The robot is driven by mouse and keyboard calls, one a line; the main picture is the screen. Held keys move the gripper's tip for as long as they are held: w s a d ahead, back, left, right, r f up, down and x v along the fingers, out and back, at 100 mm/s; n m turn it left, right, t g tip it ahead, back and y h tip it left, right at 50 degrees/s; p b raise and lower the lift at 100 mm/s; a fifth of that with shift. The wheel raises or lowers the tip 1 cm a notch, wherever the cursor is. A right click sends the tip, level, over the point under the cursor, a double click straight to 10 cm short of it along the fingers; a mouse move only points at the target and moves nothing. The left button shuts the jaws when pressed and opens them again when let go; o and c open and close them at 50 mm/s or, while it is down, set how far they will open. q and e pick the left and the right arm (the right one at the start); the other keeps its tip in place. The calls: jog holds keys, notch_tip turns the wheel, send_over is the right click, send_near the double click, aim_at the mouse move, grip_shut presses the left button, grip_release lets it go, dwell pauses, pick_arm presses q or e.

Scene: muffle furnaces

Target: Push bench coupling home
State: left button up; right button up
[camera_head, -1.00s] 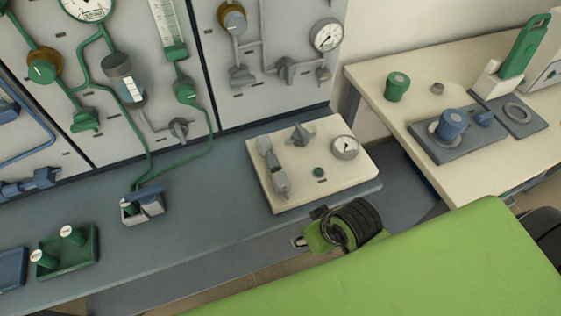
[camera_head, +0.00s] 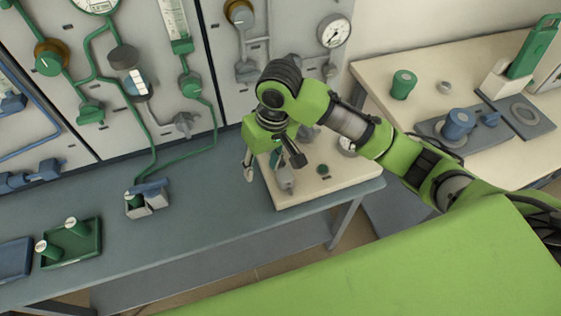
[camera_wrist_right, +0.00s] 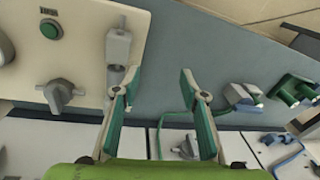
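The bench coupling seems to be the grey in-line fitting (camera_head: 286,181) on the left side of the cream bench panel (camera_head: 335,186). My right arm partly hides it in the head view. In the right wrist view the fitting (camera_wrist_right: 117,48) lies near the panel's edge, just beyond the left-hand fingertip. I cannot tell whether its parts are fully seated. My right gripper (camera_head: 272,168) is over the panel's left side, fingers apart and empty. The right wrist view shows both fingers of the gripper (camera_wrist_right: 159,85) spread with nothing between them. My left gripper is not in view.
The panel also carries a green button (camera_wrist_right: 51,29) and a grey knob (camera_wrist_right: 60,93). A small grey block with a green hose (camera_head: 148,202) and a green tray (camera_head: 72,243) stand left on the bench. Wall panels rise behind. Bare bench top (camera_head: 205,215) lies between.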

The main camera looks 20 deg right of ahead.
aim_at(281, 165)
jog(key=w+d+r+m+h, duration=0.2)
jog(key=w+d+r, duration=0.2)
jog(key=d+r, duration=0.25)
jog(key=shift+g, duration=0.3)
jog(key=f, duration=1.3)
jog(key=shift+a+f, duration=0.3)
jog(key=shift+f, duration=0.05)
